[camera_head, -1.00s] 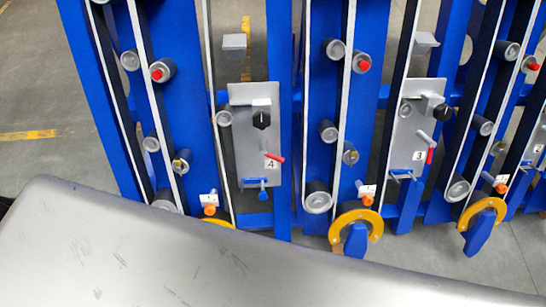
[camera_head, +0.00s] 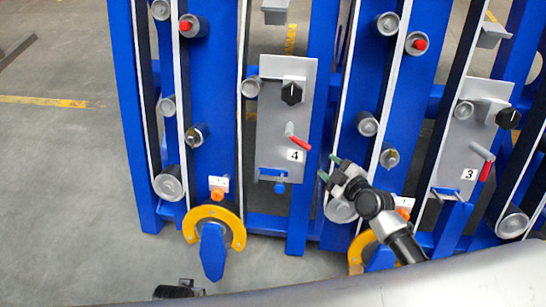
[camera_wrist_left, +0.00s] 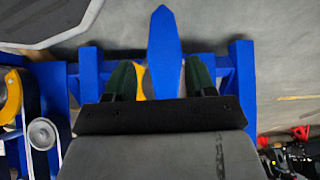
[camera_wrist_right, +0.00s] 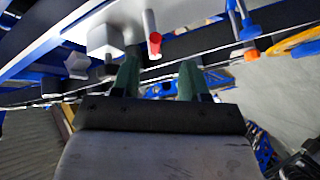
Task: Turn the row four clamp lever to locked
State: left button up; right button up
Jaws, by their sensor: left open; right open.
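The row four clamp lever (camera_head: 298,137) has a grey stub and a red grip and sits on the grey panel (camera_head: 268,117) marked 4, slanting down to the right. My right gripper (camera_head: 329,167) is open and empty, just right of and below the lever, apart from it. In the right wrist view a red-tipped lever (camera_wrist_right: 153,40) shows ahead of and between the open fingers (camera_wrist_right: 157,78). My left gripper (camera_wrist_left: 157,80) is open; a blue pointed handle (camera_wrist_left: 163,50) shows between its fingers. In the head view only a dark part of the left arm shows at the bottom.
A black knob (camera_head: 291,94) sits above the lever and a blue fitting (camera_head: 280,188) below it. The panel marked 3 (camera_head: 462,150) stands to the right with a similar red lever. A yellow ring (camera_head: 236,226) with a blue handle is below left. Blue posts flank the panels.

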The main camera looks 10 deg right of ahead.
aim_at(306, 147)
jog(key=shift+n+y, duration=0.3)
jog(key=shift+n, duration=0.1)
jog(key=x, duration=0.3)
jog(key=r+b+x, duration=0.1)
jog(key=x, duration=0.6)
jog(key=shift+w+a+r, duration=0.3)
jog(key=shift+w+a, duration=0.1)
jog(key=shift+a, duration=0.1)
jog(key=shift+w+a+f+b, duration=0.1)
jog(key=shift+w+a+b, duration=0.1)
jog(key=shift+w+b, duration=0.15)
pick_arm(q)
jog(key=r, duration=0.1)
jog(key=w+r, duration=0.1)
jog(key=r, duration=0.3)
jog(key=shift+w+r, duration=0.2)
jog(key=shift+w, duration=0.05)
pick_arm(e)
grip_shut()
